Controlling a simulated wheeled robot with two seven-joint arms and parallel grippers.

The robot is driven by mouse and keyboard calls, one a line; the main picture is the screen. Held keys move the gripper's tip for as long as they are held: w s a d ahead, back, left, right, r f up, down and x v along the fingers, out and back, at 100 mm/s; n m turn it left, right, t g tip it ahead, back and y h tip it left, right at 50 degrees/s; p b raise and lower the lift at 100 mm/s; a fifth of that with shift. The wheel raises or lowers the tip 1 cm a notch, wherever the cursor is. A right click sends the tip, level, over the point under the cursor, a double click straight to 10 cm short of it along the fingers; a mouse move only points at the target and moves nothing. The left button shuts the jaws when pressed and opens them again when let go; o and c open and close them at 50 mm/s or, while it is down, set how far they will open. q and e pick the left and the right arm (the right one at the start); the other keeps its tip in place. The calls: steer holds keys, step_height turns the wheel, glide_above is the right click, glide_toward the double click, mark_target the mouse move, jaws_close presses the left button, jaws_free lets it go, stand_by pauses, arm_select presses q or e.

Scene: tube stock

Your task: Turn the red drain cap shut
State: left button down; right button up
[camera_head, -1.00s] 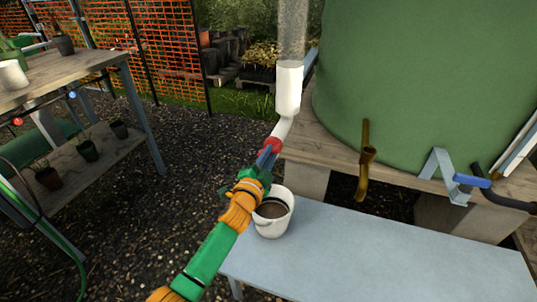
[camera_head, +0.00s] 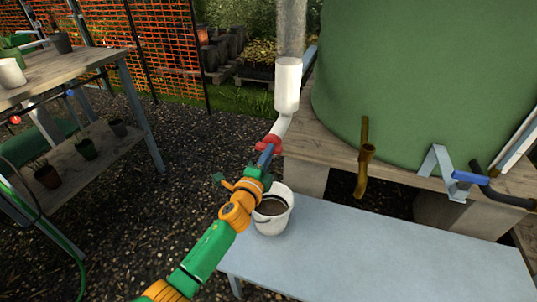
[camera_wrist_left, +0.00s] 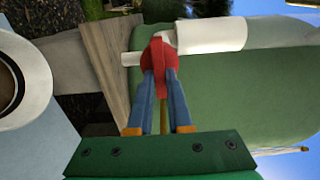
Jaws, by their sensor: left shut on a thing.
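The red drain cap (camera_head: 269,144) sits on the lower end of the white pipe (camera_head: 287,88), at the bend. My left gripper (camera_head: 265,156) reaches up to it from the lower left and is shut on it. In the left wrist view the red cap (camera_wrist_left: 160,62) is between the two blue fingers (camera_wrist_left: 161,85), with its upper part showing above the fingertips. The fingers hide some of the cap's sides. My right gripper does not show.
A white bucket (camera_head: 289,222) with dark contents stands on the grey bench (camera_head: 380,250) just below my left gripper. A large green tank (camera_head: 430,80) stands on a wooden platform to the right. A brass spout (camera_head: 366,160) juts out in front of it.

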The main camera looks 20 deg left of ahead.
arm_select(q)
steer(key=shift+f, duration=0.1)
stand_by(0.3)
steer(key=c, duration=0.8)
jaws_free()
steer(key=shift+c, duration=0.2)
steer(key=s+p, duration=0.1)
steer(key=s, duration=0.6)
steer(key=shift+a, duration=0.15)
steer(key=shift+s, duration=0.1)
